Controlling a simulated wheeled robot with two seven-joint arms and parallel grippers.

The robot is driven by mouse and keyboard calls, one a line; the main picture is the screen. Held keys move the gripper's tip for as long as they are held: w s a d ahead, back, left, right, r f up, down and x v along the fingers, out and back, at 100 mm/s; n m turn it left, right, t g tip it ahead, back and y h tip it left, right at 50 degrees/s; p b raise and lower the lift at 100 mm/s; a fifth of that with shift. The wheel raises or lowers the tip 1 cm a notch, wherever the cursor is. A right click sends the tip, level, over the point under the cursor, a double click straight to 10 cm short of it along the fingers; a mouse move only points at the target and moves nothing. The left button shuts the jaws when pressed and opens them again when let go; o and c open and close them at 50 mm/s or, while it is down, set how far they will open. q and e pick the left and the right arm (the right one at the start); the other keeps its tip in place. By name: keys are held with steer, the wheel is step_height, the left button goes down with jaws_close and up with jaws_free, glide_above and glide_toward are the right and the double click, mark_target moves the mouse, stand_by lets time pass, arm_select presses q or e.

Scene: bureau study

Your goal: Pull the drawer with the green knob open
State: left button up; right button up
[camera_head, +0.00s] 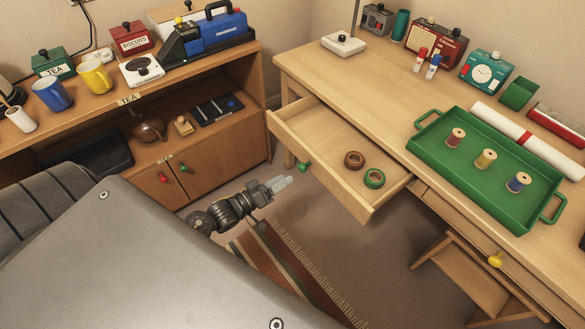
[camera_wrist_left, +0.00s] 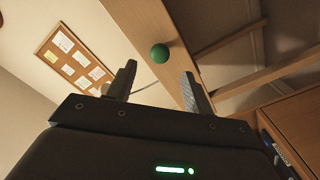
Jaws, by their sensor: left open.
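The wooden drawer (camera_head: 345,130) under the desk top stands pulled out, with its inside showing. Its round green knob (camera_head: 305,167) is on the drawer front. A brown tape roll (camera_head: 354,159) and a green tape roll (camera_head: 375,178) lie inside. My left gripper (camera_head: 282,182) is in front of the drawer front, a little left of and below the knob in the head view. In the left wrist view, the green knob (camera_wrist_left: 160,53) shows beyond and between the spread fingers (camera_wrist_left: 159,74), with nothing held. My right gripper is not in view.
A second desk drawer with a yellow knob (camera_head: 495,259) is shut at the right. A green tray (camera_head: 440,158) with thread spools stands on the desk. A low cabinet (camera_head: 160,185) is at left, a stool (camera_head: 465,270) under the desk. Floor and rug (camera_head: 290,270) lie below the gripper.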

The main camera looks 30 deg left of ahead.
arm_select(q)
steer(key=v, duration=0.3)
steer(key=shift+s, duration=0.1)
stand_by(0.4)
